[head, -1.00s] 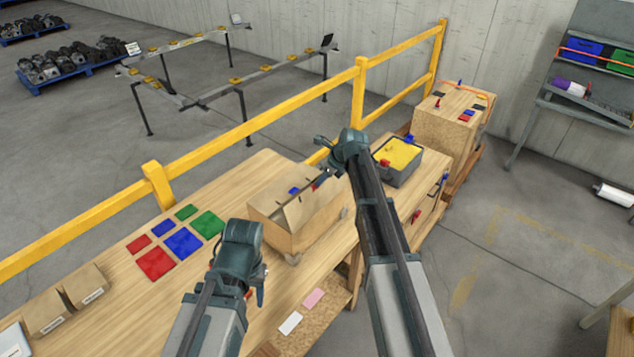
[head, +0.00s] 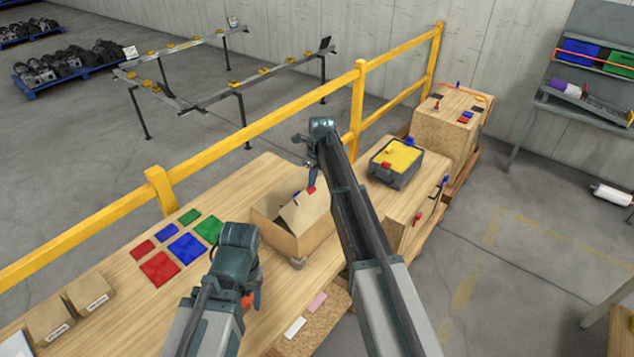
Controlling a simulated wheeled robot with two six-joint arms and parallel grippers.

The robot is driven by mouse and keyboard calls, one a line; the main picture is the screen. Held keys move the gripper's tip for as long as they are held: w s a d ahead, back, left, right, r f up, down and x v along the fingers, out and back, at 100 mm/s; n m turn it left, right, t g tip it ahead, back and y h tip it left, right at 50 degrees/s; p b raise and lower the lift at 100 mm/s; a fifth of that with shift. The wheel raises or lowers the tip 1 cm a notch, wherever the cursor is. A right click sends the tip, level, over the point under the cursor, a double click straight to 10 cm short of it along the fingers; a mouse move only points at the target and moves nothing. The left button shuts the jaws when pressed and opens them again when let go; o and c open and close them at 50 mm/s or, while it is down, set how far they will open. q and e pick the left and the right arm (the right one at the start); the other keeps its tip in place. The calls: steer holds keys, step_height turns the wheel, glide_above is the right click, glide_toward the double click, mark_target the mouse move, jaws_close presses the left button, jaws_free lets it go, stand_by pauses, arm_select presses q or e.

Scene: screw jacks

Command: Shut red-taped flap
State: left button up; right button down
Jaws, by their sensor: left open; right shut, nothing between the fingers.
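The open-topped cardboard box (head: 281,238) stands on the wooden workbench, with tan flaps folded at an angle over its top. A red tape mark (head: 311,190) shows at the upper edge of a flap at the box's far right side. A blue tape mark (head: 296,197) shows just left of it. My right gripper (head: 313,181) points down at the red mark, shut and empty; I cannot tell whether it touches the flap. My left gripper (head: 256,298) is open and empty, low in front of the box. My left arm hides part of the bench.
Red, blue and green squares (head: 186,247) lie left of the box. A grey bin with yellow contents (head: 398,175) stands to its right. Two small cartons (head: 90,293) are at the bench's left end. A yellow railing (head: 255,120) runs behind the bench.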

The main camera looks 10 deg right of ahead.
steer(key=shift+g+h, duration=0.5)
steer(key=shift+g, duration=0.1)
steer(key=shift+w+a+f+b, duration=0.55)
steer(key=shift+w+f+b, duration=0.1)
steer(key=shift+f+b, duration=0.3)
steer(key=shift+w+a+f+b, duration=0.5)
steer(key=shift+w+f+b, duration=0.25)
steer(key=shift+f, duration=0.25)
steer(key=shift+w+a+f+b, duration=0.6)
steer(key=shift+f+b, duration=0.25)
steer(key=shift+f, duration=0.15)
steer(key=shift+r, duration=0.1)
steer(key=shift+r+p, duration=0.7)
steer(key=shift+p, duration=0.1)
steer(key=shift+r, duration=0.1)
step_height(320, 180, up, 14)
steer(key=p, duration=1.4)
steer(key=shift+s+d, duration=0.15)
